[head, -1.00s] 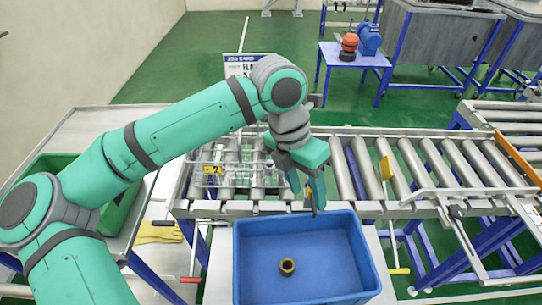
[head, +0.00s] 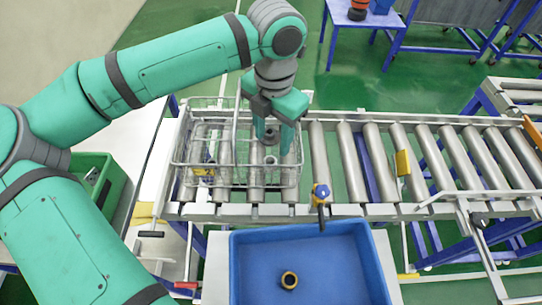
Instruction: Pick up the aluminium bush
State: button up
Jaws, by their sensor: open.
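My gripper (head: 273,140) is open, pointing down over the right part of a wire basket (head: 184,160) on the roller conveyor.
A green crate (head: 113,187) stands at the left. A blue table (head: 365,20) stands behind. The blue bin's floor is mostly bare.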

aim_at(270, 161)
jog(key=shift+s+f, duration=0.15)
jog(key=shift+f, duration=0.45)
jog(key=shift+s+f, duration=0.15)
jog(key=shift+f, duration=0.45)
jog(key=shift+s+a+f, duration=0.15)
jog(key=shift+a+f, duration=0.05)
jog(key=shift+f, duration=0.3)
jog(key=shift+w+f, duration=0.15)
jog(key=shift+f, duration=1.1)
jog(key=shift+w+f, duration=0.15)
jog(key=shift+f, duration=1.1)
jog(key=c, duration=1.1)
